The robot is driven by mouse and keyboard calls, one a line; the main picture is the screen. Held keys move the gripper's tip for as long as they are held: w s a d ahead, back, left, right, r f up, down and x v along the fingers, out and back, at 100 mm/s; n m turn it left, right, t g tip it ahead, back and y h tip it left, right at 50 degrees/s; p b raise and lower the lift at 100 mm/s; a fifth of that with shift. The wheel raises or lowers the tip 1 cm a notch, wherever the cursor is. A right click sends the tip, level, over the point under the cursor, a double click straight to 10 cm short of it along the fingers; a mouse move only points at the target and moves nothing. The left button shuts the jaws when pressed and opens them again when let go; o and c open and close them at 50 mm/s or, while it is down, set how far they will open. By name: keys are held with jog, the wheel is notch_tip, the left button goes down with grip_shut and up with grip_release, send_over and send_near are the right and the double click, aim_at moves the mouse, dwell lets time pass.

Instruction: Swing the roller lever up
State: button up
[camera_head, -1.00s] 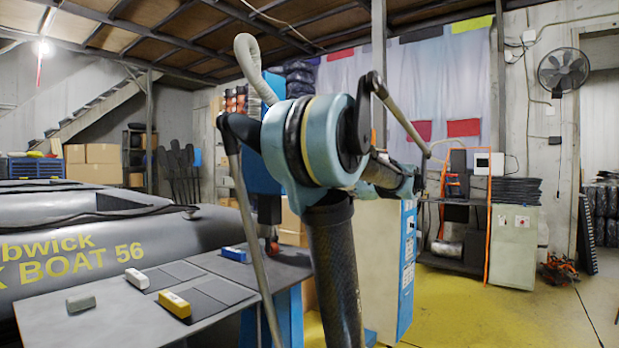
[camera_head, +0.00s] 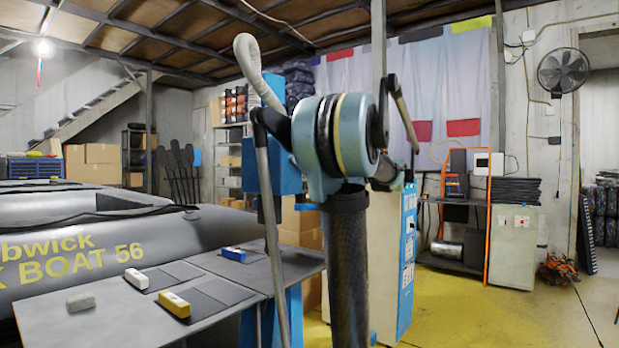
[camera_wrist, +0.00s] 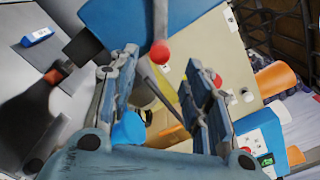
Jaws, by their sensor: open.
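The roller lever shows in the wrist view as a grey rod with a red ball knob (camera_wrist: 160,52) at its lower end, in front of a blue machine housing (camera_wrist: 185,22). My gripper (camera_wrist: 160,78) is open and empty in the wrist view, with one finger left and one right. The knob appears just beyond and between the fingertips; I cannot tell the exact gap in depth. In the head view the blue machine (camera_head: 284,177) stands behind the grey table, and my arm hides the lever and my gripper.
The grey table (camera_head: 100,325) bears a yellow block (camera_head: 174,304), a white block (camera_head: 136,278), a blue block (camera_head: 233,254) and a grey block (camera_head: 81,301). A grey inflatable boat (camera_head: 120,245) lies behind it.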

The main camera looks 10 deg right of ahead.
jog(key=x, duration=0.9)
jog(key=shift+a, duration=0.1)
jog(key=shift+c, duration=0.5)
grip_shut()
